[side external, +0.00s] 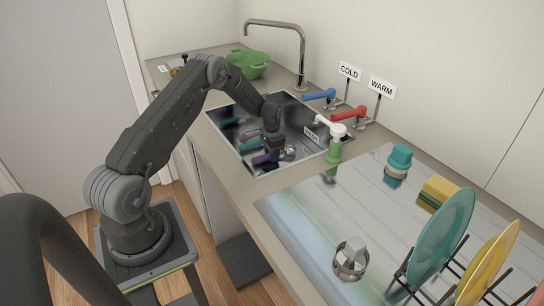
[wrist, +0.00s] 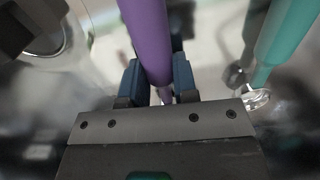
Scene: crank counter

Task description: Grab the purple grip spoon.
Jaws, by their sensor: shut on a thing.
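The purple grip spoon (wrist: 149,38) shows as a thick purple handle running up between my fingers in the wrist view. My gripper (wrist: 157,84) is shut on that handle, with a dark blue finger on each side. In the side view my gripper (side external: 272,150) is down inside the sink, and a bit of purple (side external: 264,158) shows beside it. The spoon's bowl cannot be made out.
A teal-handled utensil (wrist: 287,35) lies close on the right in the wrist view. The sink (side external: 297,173) has raised walls around my gripper. A soap bottle (side external: 334,148), a faucet (side external: 302,50) and blue (side external: 320,97) and red (side external: 350,113) handles stand around it.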

